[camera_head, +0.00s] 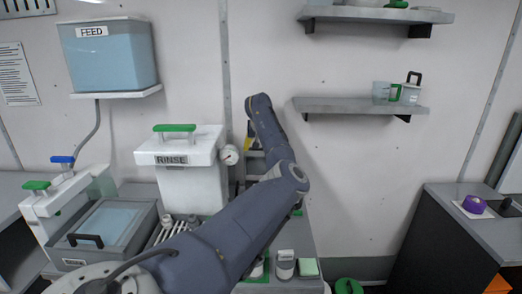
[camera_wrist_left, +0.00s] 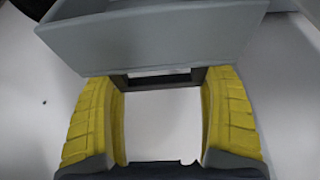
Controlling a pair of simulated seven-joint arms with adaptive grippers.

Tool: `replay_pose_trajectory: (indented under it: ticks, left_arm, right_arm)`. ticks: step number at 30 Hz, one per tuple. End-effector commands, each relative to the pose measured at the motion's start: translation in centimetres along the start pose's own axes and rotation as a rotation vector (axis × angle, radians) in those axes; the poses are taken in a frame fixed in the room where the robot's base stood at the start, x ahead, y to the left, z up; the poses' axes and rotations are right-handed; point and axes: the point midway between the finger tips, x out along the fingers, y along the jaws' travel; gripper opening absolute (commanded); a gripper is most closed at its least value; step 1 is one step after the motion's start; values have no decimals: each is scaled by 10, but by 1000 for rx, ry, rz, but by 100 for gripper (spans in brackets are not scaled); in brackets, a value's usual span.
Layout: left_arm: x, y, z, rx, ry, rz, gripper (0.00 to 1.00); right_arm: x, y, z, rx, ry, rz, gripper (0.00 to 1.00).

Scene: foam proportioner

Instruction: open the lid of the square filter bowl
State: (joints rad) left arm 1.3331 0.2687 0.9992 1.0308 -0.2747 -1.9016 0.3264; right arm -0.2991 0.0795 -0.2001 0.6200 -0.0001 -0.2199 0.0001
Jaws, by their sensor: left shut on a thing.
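My left gripper (camera_wrist_left: 162,115) has its two yellow fingers on either side of a dark handle-like bar (camera_wrist_left: 165,80). The bar sits under a grey box-shaped part (camera_wrist_left: 150,38); I take these for the filter bowl's lid and handle, but cannot tell for certain. In the head view my left arm reaches to the back wall beside the RINSE tank, and a yellow finger (camera_head: 248,143) shows there. The arm hides most of what it holds. My right gripper is not in view.
The white RINSE tank (camera_head: 190,175) with a green handle stands just left of my arm, with a round gauge (camera_head: 229,155) on its side. A grey basin (camera_head: 137,228) is at lower left. A wall shelf (camera_head: 345,105) with two cups is at right.

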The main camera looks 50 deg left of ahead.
Motion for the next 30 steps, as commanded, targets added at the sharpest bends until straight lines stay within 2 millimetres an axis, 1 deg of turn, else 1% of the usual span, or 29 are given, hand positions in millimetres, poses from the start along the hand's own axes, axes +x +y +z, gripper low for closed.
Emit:
replay_pose_trajectory:
  ticks: [1, 3, 17, 18, 22, 23, 30]
  left_arm:
    - [4, 1, 2, 3, -5, 1, 33]
    - [5, 1, 1, 3, -7, 0, 33]
    - [8, 1, 2, 5, -10, -1, 32]
    - [8, 1, 2, 5, -10, -1, 83]
    - [7, 1, 1, 4, -9, -1, 98]
    - [7, 1, 1, 4, -8, -1, 100]
    - [5, 1, 0, 3, -5, -1, 100]
  right_arm:
    - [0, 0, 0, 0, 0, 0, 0]
    - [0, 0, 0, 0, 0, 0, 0]
    - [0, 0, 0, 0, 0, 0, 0]
    - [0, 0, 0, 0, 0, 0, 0]
    - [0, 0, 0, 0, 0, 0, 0]
    - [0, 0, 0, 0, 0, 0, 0]
    - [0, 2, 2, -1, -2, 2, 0]
